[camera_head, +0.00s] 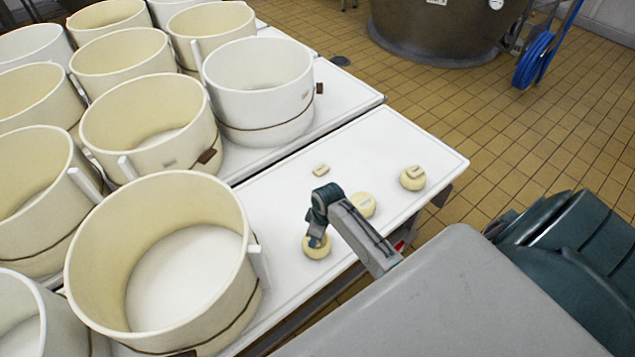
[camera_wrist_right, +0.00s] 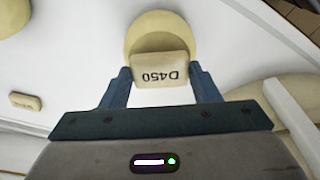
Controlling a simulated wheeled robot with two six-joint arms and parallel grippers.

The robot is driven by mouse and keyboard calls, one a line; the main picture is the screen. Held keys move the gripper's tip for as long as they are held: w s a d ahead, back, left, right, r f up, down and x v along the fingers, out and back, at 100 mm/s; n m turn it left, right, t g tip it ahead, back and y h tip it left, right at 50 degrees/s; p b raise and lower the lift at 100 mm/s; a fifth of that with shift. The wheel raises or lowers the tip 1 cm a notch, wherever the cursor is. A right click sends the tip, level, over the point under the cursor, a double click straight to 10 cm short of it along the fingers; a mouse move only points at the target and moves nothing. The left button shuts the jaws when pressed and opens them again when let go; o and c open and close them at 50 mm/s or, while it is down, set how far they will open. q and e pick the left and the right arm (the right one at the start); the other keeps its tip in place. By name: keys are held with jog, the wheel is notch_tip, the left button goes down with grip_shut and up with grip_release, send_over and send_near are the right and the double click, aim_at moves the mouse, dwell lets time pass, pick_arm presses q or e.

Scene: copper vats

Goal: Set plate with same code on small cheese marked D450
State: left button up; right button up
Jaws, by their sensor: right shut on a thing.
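My right gripper (camera_head: 317,240) reaches down over the nearest small round cheese (camera_head: 314,251) on the white table. In the right wrist view, my right gripper (camera_wrist_right: 161,82) is shut on a cream plate (camera_wrist_right: 160,70) whose code reads D450, upside down in the picture. The same pale yellow cheese (camera_wrist_right: 160,28) lies just beyond the plate, which overlaps its edge in this view. I cannot tell whether plate and cheese touch. No code shows on the visible part of this cheese. My left gripper is not in view.
Two other small cheeses (camera_head: 362,206) and (camera_head: 413,179) sit on the table (camera_head: 270,200), with pale tops whose codes are unreadable.

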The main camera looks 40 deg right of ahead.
jog(key=shift+f+b, duration=0.3)
jog(key=shift+f, duration=0.3)
dwell(0.4)
jog(key=o, duration=1.1)
jog(key=shift+c, duration=0.2)
jog(key=shift+r, duration=0.15)
